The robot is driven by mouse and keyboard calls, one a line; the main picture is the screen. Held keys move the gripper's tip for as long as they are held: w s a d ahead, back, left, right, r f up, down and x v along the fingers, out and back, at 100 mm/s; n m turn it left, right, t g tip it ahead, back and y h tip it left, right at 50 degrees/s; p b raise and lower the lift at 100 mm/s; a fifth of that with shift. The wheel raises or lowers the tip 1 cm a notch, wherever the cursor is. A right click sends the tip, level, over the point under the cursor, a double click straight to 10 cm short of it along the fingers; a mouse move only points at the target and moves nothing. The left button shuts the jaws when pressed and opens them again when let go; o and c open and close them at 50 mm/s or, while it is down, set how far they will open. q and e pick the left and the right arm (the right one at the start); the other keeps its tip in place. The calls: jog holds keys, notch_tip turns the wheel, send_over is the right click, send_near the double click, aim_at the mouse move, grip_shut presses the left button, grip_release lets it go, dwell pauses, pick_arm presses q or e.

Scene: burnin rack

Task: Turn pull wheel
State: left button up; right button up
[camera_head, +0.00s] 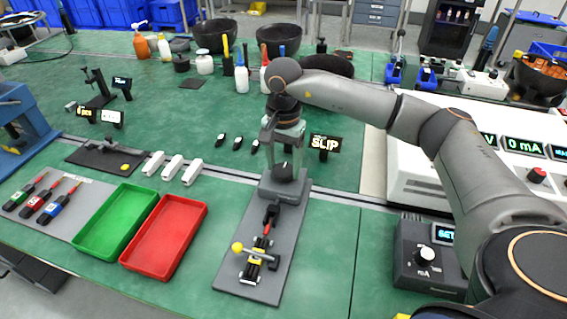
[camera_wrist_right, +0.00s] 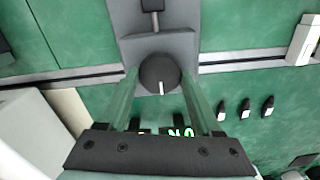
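The pull wheel looks to be the round black knob (camera_head: 283,172) with a white mark, on the grey block at the far end of a dark rig plate (camera_head: 232,262). The knob also shows in the right wrist view (camera_wrist_right: 158,72), its white mark pointing toward the bottom of the picture. My right gripper (camera_head: 284,156) points down over the knob. In the wrist view its two fingers (camera_wrist_right: 160,80) stand open, one on each side of the knob, with visible gaps; I cannot tell their exact height against it. My left gripper is out of view.
A small display (camera_head: 325,143) reading "SLIP" stands just right of the gripper. A green tray (camera_head: 88,248) and a red tray (camera_head: 137,268) lie left of the rig. White blocks (camera_head: 172,167) and small black parts (camera_head: 238,143) lie behind. A dial box (camera_head: 405,272) is at right.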

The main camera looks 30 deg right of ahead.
aim_at(284, 169)
jog(key=o, duration=0.5)
jog(key=shift+c, duration=0.2)
notch_tip(284, 169, up, 13)
jog(key=shift+f, duration=0.2)
dwell(0.5)
